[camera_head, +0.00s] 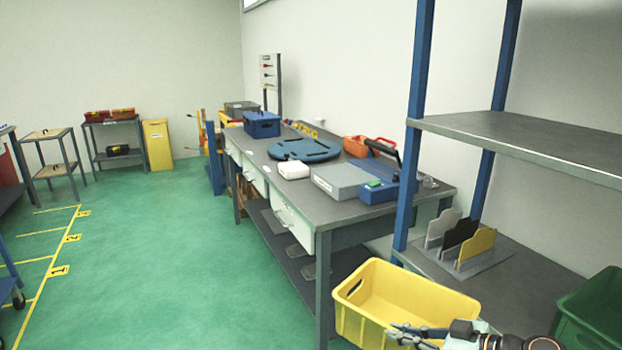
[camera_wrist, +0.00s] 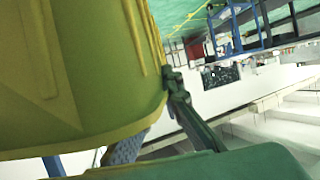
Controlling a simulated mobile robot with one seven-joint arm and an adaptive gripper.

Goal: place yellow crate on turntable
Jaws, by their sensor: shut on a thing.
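The yellow crate (camera_head: 410,294) is at the lower right of the head view, open at the top, empty inside as far as I see. My gripper (camera_head: 418,335) is shut on the crate at its near side. In the wrist view the crate (camera_wrist: 70,70) fills the left, with a finger of my gripper (camera_wrist: 165,115) against its edge. The turntable (camera_head: 304,150) is a round blue disc lying on the long workbench, farther off than the crate. Its top looks bare.
The workbench (camera_head: 375,212) carries a white box (camera_head: 293,170), a grey and blue device (camera_head: 350,182), an orange bin (camera_head: 358,146) and a blue box (camera_head: 262,124). A shelf rack (camera_head: 415,120) stands right of the bench. Green floor (camera_head: 165,260) at left is clear.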

